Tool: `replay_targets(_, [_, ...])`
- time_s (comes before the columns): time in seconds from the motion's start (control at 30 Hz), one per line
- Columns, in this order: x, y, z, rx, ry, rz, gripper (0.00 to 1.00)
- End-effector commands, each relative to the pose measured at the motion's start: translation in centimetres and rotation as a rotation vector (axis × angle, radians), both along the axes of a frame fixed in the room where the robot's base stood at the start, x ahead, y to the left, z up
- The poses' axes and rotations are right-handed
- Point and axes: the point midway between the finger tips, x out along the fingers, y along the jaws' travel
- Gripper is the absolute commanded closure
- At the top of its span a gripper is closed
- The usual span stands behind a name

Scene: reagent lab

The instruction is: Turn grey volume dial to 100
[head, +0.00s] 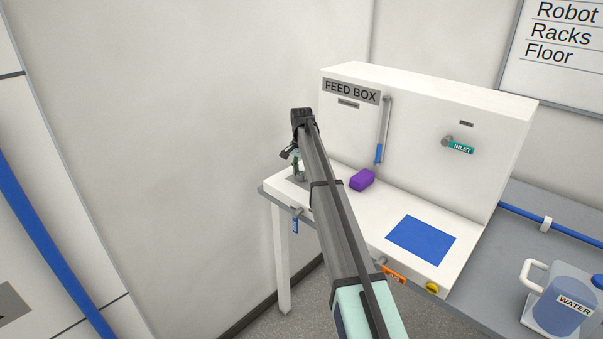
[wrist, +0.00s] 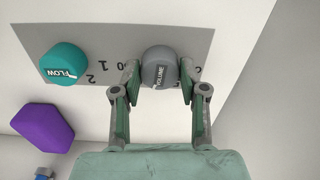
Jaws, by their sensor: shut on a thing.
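In the wrist view the grey volume dial (wrist: 159,68) sits on a grey panel strip, with the word VOLUME on its face. My gripper (wrist: 160,82) has a finger on each side of the dial and is shut on it. Part of the number scale around the dial is hidden by the fingers and the dial, so I cannot tell its setting. In the head view my gripper (head: 298,155) is at the left end of the white feed box, and my arm hides the dial there.
A teal flow dial (wrist: 63,64) sits left of the volume dial in the wrist view. A purple block (head: 362,180) and a blue mat (head: 422,240) lie on the feed box's white ledge. A water jug (head: 560,297) stands at the lower right. A wall is close on the left.

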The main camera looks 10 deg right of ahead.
Motion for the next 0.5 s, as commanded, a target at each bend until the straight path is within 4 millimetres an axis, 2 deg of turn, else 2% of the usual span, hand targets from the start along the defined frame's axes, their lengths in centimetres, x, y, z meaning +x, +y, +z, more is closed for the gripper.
replay_targets(0.5, [-0.12, 0.0, -0.16, 0.0, 0.004, -0.073, 0.92])
